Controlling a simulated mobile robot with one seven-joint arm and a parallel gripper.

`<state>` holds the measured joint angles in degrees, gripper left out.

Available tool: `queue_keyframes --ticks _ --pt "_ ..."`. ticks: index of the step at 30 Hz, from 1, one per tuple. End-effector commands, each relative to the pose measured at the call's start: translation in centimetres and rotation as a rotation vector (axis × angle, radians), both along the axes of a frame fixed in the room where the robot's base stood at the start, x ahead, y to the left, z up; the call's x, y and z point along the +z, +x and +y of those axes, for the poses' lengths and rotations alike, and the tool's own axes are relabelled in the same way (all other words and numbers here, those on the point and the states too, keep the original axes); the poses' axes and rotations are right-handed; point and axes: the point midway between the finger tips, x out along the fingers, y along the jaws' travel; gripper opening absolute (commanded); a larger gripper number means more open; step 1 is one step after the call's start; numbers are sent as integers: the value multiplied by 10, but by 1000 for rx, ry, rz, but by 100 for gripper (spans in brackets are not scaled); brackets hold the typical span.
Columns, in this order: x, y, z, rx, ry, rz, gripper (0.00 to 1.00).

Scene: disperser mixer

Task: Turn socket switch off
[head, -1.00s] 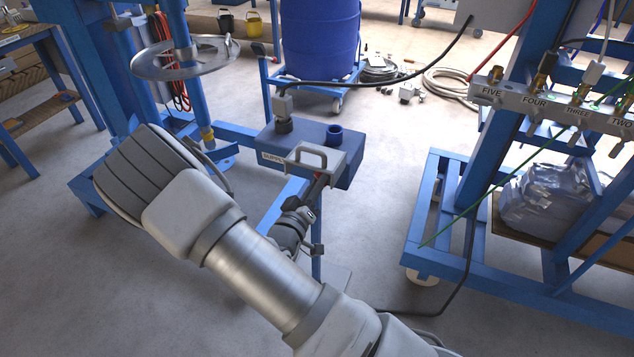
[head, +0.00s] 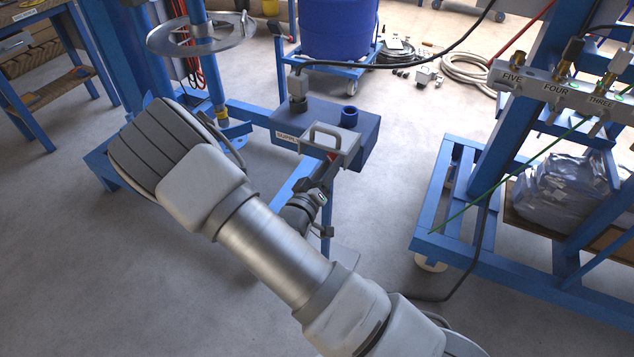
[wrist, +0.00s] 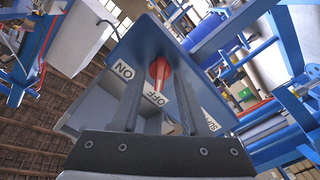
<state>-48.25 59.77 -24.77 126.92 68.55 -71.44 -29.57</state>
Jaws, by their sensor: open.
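The blue socket box (head: 355,148) stands in the middle of the head view, with a supply label on its left face. In the wrist view the same box (wrist: 185,45) fills the upper middle. Its red switch (wrist: 158,70) shows there, with an ON label (wrist: 123,71) to the left and an OFF label (wrist: 155,97) below. My gripper (wrist: 159,95) is open, its two dark fingers reaching toward the box on either side of the switch. I cannot tell whether a finger touches the switch.
A black cable (head: 395,66) runs from the plug (head: 297,86) on the box. A blue stand with the mixer disc (head: 200,35) is behind left. A blue frame with labelled valves (head: 556,90) stands right. Open floor (head: 390,210) lies between.

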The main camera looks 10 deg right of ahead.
Motion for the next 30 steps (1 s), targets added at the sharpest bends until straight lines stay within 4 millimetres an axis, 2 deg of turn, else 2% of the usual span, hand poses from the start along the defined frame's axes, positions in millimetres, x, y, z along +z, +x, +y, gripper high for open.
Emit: queue_keyframes --ticks 5,18,24,30 --pt "1 -23 18 5 -1 3 45" --pt "1 -108 80 4 1 3 45" --pt "0 -131 96 3 1 1 45" --pt "0 -138 100 1 0 1 45"
